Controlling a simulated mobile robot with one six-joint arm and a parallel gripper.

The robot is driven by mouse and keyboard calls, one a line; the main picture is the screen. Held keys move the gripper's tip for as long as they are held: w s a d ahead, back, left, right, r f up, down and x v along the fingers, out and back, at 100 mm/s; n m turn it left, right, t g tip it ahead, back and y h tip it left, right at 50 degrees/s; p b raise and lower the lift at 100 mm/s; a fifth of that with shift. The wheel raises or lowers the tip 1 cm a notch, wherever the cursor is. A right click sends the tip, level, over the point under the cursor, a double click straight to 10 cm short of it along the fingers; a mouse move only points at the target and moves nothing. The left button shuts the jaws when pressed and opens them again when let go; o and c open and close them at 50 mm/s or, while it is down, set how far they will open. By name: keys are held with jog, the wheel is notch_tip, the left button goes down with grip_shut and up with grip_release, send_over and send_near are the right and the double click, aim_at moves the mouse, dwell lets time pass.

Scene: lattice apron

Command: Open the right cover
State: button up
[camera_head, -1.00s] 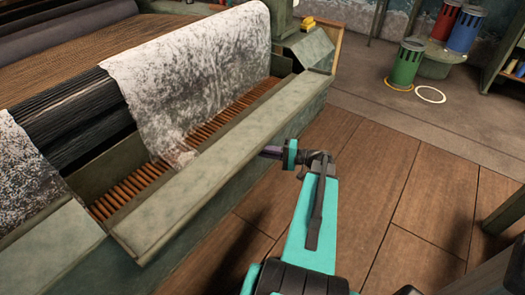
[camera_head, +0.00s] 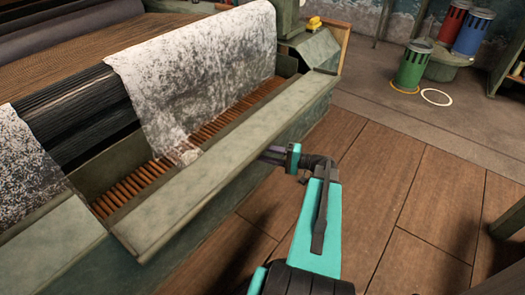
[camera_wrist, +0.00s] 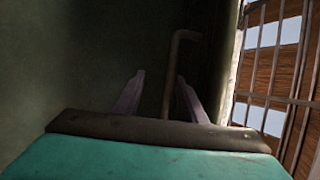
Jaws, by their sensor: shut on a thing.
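A long green-grey panel (camera_head: 235,165), which looks like the cover, runs along the front of the machine, beside a slatted trough (camera_head: 140,182). My gripper (camera_head: 265,154) is at the panel's outer side, near its middle. In the wrist view, my gripper's two purple fingers (camera_wrist: 160,76) stand on either side of a thin bent handle (camera_wrist: 171,80) against a dark green surface (camera_wrist: 75,60). The gripper is shut on this handle. The exact contact is dark, and the handle is hidden in the head view.
A speckled grey-white sheet (camera_head: 200,75) drapes over the machine into the trough. Green (camera_head: 413,65), red (camera_head: 452,25) and blue (camera_head: 473,32) canisters stand at the back right, near a white ring (camera_head: 437,97). The wooden floor (camera_head: 405,185) on the right is clear.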

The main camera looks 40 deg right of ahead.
jog(key=shift+f, duration=0.1)
dwell(0.4)
jog(key=shift+d, duration=0.1)
jog(key=p+v, duration=0.2)
jog(key=v, duration=1.1)
jog(key=shift+s+d, duration=0.2)
jog(key=shift+s, duration=0.1)
jog(key=shift+s, duration=0.15)
